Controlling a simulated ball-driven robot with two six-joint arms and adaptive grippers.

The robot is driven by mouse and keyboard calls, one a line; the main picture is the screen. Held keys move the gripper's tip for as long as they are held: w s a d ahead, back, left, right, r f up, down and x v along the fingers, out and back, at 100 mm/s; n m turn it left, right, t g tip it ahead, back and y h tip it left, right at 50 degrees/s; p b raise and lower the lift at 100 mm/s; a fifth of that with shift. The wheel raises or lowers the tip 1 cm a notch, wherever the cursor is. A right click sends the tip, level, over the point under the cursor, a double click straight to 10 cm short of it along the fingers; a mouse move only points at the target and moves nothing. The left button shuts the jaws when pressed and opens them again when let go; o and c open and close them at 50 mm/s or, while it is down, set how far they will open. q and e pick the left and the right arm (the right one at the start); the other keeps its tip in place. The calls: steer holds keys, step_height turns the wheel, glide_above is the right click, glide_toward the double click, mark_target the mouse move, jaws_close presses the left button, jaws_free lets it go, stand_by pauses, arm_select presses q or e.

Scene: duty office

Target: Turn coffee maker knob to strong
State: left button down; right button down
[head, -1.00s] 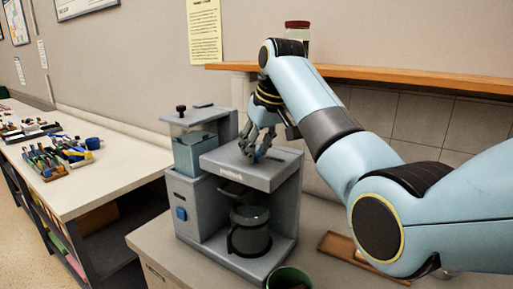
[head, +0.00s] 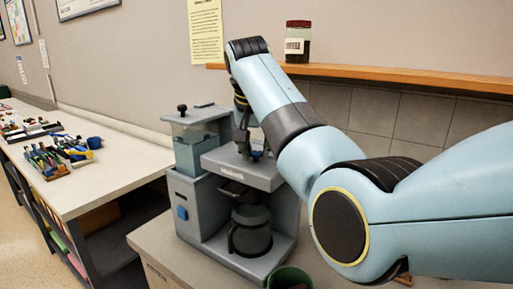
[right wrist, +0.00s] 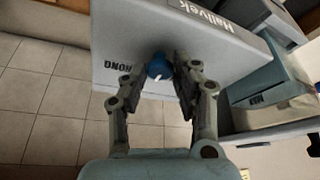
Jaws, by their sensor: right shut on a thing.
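The grey coffee maker (head: 243,173) stands on a counter, with a dark carafe (head: 250,230) in its bay. Its blue knob (right wrist: 159,68) sits on the top face and shows in the right wrist view, with a small white mark on its lower side. In the head view, my right gripper (head: 246,150) reaches down onto the machine's top. My left gripper is not in view.
A green cup (head: 290,278) stands in front of the coffee maker. A wooden shelf (head: 400,76) with a red-lidded jar (head: 297,42) runs along the wall behind. A side table (head: 110,165) at left holds several small items.

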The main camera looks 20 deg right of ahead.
steer(key=m+h, duration=0.1)
steer(key=m, duration=0.1)
steer(key=m+g, duration=0.1)
steer(key=m, duration=0.2)
steer(key=shift+w+a+h, duration=0.1)
steer(key=shift+a+h, duration=0.1)
steer(key=shift+h, duration=0.2)
steer(key=shift+w+r+m+g+b, duration=0.15)
steer(key=shift+m+g+b, duration=0.65)
steer(key=shift+m, duration=1.4)
steer(key=c, duration=1.3)
jaws_free()
steer(key=shift+a, duration=0.1)
steer(key=shift+o, duration=1.4)
steer(key=shift+a+h, duration=0.1)
steer(key=shift+h, duration=0.2)
